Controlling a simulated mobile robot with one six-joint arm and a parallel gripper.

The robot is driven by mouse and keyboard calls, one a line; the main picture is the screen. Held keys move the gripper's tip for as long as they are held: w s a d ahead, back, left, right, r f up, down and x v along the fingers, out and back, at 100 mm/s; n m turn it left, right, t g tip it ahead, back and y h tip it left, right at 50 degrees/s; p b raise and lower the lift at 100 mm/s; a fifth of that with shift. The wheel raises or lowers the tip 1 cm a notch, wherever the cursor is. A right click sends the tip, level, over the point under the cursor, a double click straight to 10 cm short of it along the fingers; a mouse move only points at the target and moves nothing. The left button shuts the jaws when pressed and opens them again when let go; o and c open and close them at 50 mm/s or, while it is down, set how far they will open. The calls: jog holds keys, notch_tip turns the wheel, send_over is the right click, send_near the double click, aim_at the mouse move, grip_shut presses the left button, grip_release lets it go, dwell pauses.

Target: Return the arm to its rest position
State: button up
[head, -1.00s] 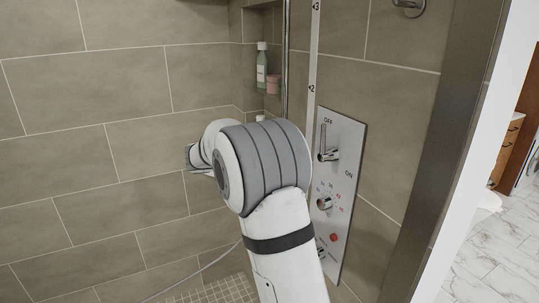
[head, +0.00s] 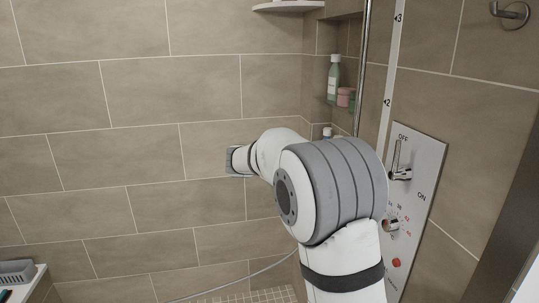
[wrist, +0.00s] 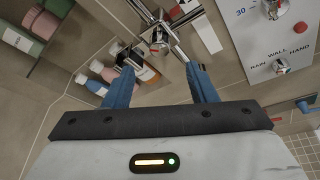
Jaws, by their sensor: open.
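My arm reaches up from the bottom right of the head view, bent at a big grey-banded joint, with its forearm pointing left and away. My gripper is hidden behind the arm in the head view. In the wrist view my gripper (wrist: 163,82) shows two blue fingers spread apart, with nothing held between them. Chrome shower fittings (wrist: 160,32) and several bottles (wrist: 100,78) appear beyond the fingers; I cannot tell how far away they are.
A shower control panel (head: 414,190) with levers and a red button is on the wall right of my arm. A niche holds a green bottle (head: 333,80) and a pink jar (head: 344,96). A vertical rail (head: 363,60) runs beside it. The tiled wall at left is clear.

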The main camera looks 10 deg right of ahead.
jog(key=s+f+m+g+y, duration=0.1)
jog(key=s+f+m+y, duration=0.15)
jog(key=s, duration=0.55)
jog(key=s+f+m+g+y, duration=0.1)
jog(key=s+f+m+y, duration=0.15)
jog(key=s, duration=0.45)
jog(key=s+a+f+m+y, duration=0.4)
jog(key=s+a, duration=0.1)
jog(key=s, duration=0.4)
jog(key=s+a+f+m+t+y, duration=0.1)
jog(key=s+a+f+m+y, duration=0.3)
jog(key=s, duration=0.5)
jog(key=shift+a+m+y, duration=0.45)
jog(key=shift+m+y, duration=0.05)
jog(key=shift+y, duration=0.2)
